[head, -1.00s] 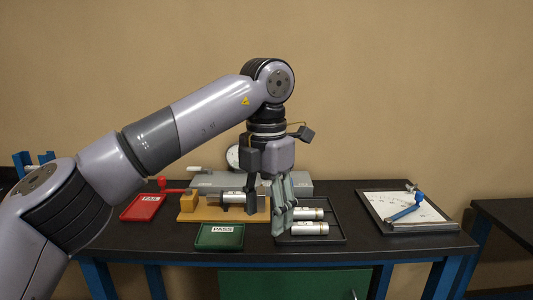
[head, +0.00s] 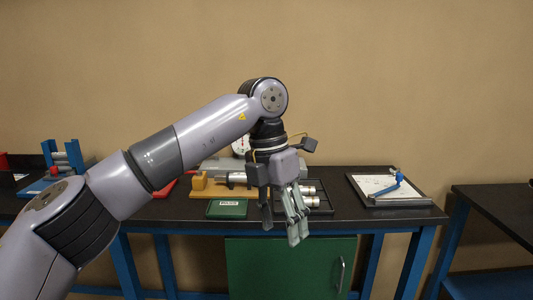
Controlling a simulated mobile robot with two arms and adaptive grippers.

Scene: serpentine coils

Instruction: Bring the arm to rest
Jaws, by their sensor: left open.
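My left gripper (head: 283,217) hangs fingers down at the front edge of the workbench, in front of the tray of metal cylinders. Its fingers are apart and nothing shows between them. My left arm reaches in from the left and bends down at the wrist. My right gripper does not show. The black tray (head: 345,211) holds metal cylinders (head: 310,202), partly hidden behind the fingers. Another cylinder (head: 237,177) lies in the wooden fixture (head: 199,183), partly hidden by the gripper.
The green tray (head: 227,208) sits at the bench's front edge. The red tray (head: 167,188) is mostly behind my arm. A second table (head: 500,208) stands further right. Bare black bench top (head: 415,214) shows near the board.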

